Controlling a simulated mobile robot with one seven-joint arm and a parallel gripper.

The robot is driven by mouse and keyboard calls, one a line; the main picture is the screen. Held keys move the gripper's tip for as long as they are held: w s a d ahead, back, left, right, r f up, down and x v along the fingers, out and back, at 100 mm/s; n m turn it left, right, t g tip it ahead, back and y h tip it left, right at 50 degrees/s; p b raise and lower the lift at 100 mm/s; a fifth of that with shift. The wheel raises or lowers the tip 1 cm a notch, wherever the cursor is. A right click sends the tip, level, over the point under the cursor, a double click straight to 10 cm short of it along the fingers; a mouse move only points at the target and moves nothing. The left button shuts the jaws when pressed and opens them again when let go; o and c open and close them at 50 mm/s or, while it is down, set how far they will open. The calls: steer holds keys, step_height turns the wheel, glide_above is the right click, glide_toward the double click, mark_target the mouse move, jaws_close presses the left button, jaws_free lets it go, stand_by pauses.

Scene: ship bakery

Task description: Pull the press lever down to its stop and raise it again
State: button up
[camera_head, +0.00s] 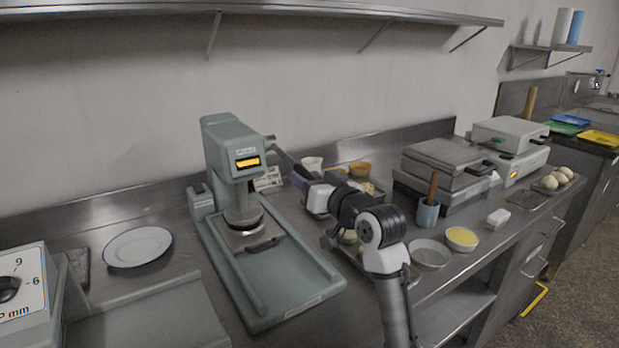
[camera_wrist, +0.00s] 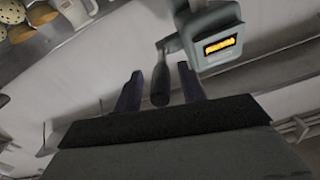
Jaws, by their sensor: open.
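The press (camera_head: 222,140) is a pale green machine with a lit yellow display, standing on a green base on the steel counter. Its dark lever (camera_head: 287,158) slants from the head's right side down toward my gripper (camera_head: 300,178). In the wrist view the dark lever grip (camera_wrist: 160,88) lies between the two purple fingers of my gripper (camera_wrist: 161,88), with gaps visible on both sides. My gripper is open. The press head (camera_wrist: 212,38) also shows there, at the upper right. In the head view, my gripper partly hides the grip.
A white plate (camera_head: 138,246) lies left of the press. Right of my arm are waffle-iron-like appliances (camera_head: 445,165), a blue-grey utensil cup (camera_head: 427,213) and a yellow-filled bowl (camera_head: 462,238). Small bowls stand behind my gripper. A shelf (camera_head: 280,10) runs along the wall above.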

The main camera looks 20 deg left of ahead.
jaws_close()
steer(key=shift+r, duration=0.15)
